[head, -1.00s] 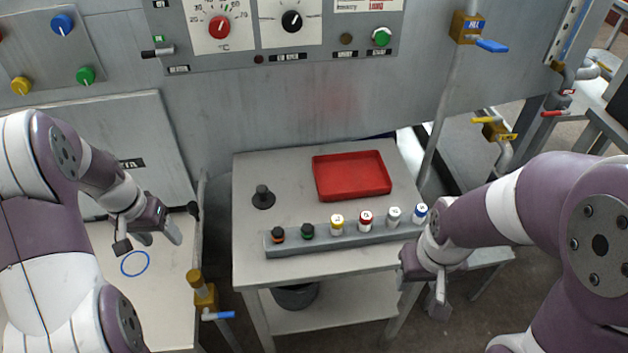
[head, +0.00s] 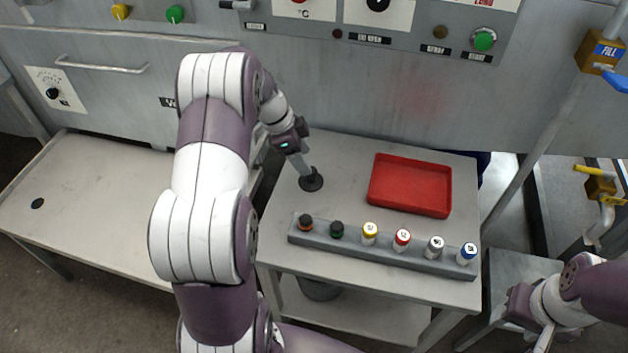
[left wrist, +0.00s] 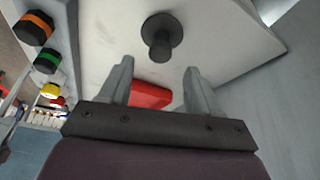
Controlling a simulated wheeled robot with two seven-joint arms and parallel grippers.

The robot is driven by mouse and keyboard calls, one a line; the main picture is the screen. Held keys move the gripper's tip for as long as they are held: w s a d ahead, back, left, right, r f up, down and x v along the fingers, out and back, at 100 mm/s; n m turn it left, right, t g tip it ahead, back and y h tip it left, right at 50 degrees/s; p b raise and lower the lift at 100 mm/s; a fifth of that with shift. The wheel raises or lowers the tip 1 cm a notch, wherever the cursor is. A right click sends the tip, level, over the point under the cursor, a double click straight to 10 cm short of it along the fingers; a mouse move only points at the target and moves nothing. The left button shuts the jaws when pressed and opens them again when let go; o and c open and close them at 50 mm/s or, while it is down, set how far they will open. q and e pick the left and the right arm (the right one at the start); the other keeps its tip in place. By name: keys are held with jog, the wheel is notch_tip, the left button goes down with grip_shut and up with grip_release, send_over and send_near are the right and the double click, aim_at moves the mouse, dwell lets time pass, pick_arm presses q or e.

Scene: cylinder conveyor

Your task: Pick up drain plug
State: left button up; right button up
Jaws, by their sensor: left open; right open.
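The drain plug is a black disc with an upright stub handle (head: 311,183). It stands on the small table, left of the red tray. My left gripper (head: 304,169) is above it, partly covering it in the head view. In the left wrist view the drain plug (left wrist: 160,40) lies beyond and between the two open fingertips (left wrist: 157,70), with nothing held. The remaining gap to the handle is hard to judge. My right gripper (head: 532,328) is open at the lower right, away from the plug, and partly cut by the picture's edge.
A red tray (head: 410,205) lies on the small table (head: 345,150). In front of it a grey rack (head: 385,252) holds several capped vials. A grey machine panel (head: 420,105) stands behind. A bare table with a dark hole (head: 37,203) is at the left.

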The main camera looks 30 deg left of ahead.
aim_at(311, 176)
pick_arm(q)
jog(key=x, duration=0.6)
jog(key=shift+f+p, duration=0.25)
jog(key=shift+p, duration=0.1)
jog(key=shift+c, duration=0.4)
grip_shut()
jog(key=shift+r, duration=0.15)
